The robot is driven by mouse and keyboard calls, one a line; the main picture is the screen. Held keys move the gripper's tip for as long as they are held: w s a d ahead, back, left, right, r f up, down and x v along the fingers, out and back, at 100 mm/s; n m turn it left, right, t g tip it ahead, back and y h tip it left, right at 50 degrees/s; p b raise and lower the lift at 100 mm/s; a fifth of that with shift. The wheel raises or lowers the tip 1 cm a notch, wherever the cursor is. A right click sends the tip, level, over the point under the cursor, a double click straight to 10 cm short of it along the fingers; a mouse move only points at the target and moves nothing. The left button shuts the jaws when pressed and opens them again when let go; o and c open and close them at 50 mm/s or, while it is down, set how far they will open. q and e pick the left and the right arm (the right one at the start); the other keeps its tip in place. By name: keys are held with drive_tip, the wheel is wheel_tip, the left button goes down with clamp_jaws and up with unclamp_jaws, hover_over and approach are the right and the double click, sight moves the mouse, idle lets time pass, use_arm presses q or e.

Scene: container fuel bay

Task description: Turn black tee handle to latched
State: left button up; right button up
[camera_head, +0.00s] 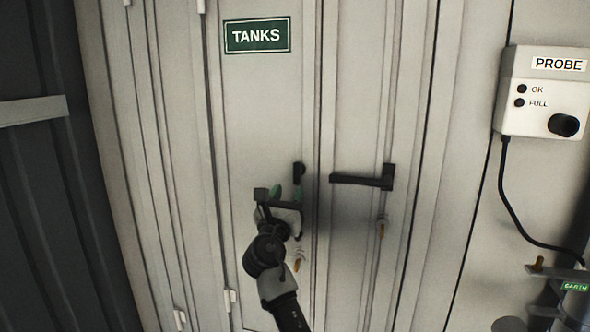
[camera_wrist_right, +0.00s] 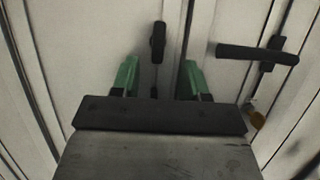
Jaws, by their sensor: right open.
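A black handle (camera_head: 299,169) is on the left door, partly covered by my right gripper (camera_head: 287,188) in the head view. In the right wrist view this handle (camera_wrist_right: 157,42) is upright, beyond and between the two green fingertips. My right gripper is open, with its fingers (camera_wrist_right: 159,76) apart and nothing seen held between them. A second black handle (camera_head: 365,179) is on the right door, its long bar lying nearly level; it also shows in the right wrist view (camera_wrist_right: 250,52). I cannot tell whether the fingers touch the left handle. My left gripper is not in view.
A green TANKS sign (camera_head: 257,35) is on the left door (camera_head: 265,110). A small hasp with a brass tag (camera_head: 381,228) hangs below the right handle. A PROBE box (camera_head: 545,92) with a black cable (camera_head: 510,195) is on the right wall. Dark corrugated wall (camera_head: 40,200) stands left.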

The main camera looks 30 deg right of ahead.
sight(296, 173)
drive_tip(key=p+x, duration=0.1)
drive_tip(key=x, duration=0.6)
drive_tip(key=shift+w+d+p, duration=0.2)
drive_tip(key=shift+w+p, duration=0.1)
drive_tip(key=shift+w+d+r, duration=0.2)
drive_tip(key=shift+w+d, duration=0.15)
drive_tip(key=shift+d, duration=0.1)
clamp_jaws()
